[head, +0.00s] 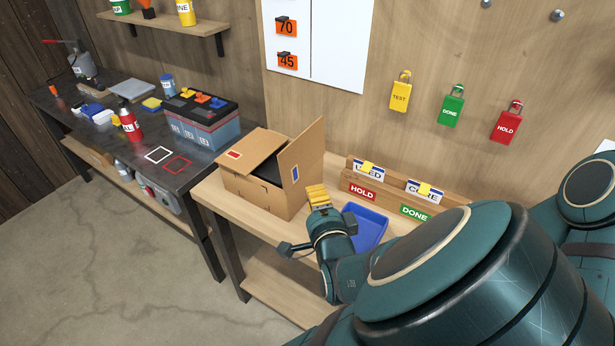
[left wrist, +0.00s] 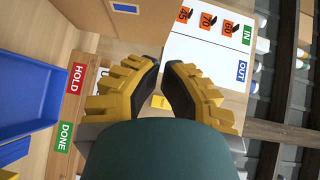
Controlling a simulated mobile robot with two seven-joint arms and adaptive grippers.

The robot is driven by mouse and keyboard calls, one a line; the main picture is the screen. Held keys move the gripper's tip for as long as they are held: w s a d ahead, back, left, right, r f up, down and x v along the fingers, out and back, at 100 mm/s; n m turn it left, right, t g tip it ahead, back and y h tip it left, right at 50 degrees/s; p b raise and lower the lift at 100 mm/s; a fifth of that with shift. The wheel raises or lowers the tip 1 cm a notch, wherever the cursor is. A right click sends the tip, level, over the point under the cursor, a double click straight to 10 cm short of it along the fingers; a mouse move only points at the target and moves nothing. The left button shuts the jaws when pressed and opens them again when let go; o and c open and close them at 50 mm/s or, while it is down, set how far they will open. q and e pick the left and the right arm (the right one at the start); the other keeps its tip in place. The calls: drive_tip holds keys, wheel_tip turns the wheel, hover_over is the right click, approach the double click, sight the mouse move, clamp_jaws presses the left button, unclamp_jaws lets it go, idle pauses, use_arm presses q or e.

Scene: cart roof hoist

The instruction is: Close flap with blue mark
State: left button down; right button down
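A cardboard box (head: 252,192) stands at the left end of the wooden bench. Its flap with the blue mark (head: 310,152) stands up on the box's right side, and the blue mark (head: 295,174) faces the camera. A dark opening shows between the flaps. My left gripper (head: 317,190) is just right of the box, below the blue-marked flap's top edge. In the left wrist view its fingers (left wrist: 163,66) are slightly apart with nothing between them; cardboard with a blue mark (left wrist: 126,8) lies beyond. My right gripper is out of view.
A blue tray (head: 371,222) lies right of my left gripper. A wooden rack with HOLD (head: 362,191) and DONE (head: 414,212) labels stands behind it. A dark table with a battery (head: 203,120) is at the left. Padlocks hang on the wall.

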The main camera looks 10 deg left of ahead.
use_arm(q)
drive_tip(key=b, duration=0.1)
approach(287, 159)
drive_tip(key=w+d, duration=0.1)
drive_tip(key=w, duration=0.4)
drive_tip(key=a, duration=0.1)
drive_tip(key=w+a, duration=0.1)
drive_tip(key=shift+a+f+b, duration=0.3)
drive_tip(key=shift+b, duration=0.05)
drive_tip(key=shift+w+a, duration=0.15)
drive_tip(key=shift+a, duration=0.25)
drive_tip(key=shift+a+r+g+p, duration=0.1)
drive_tip(key=shift+a+g+p, duration=0.2)
drive_tip(key=shift+p, duration=0.1)
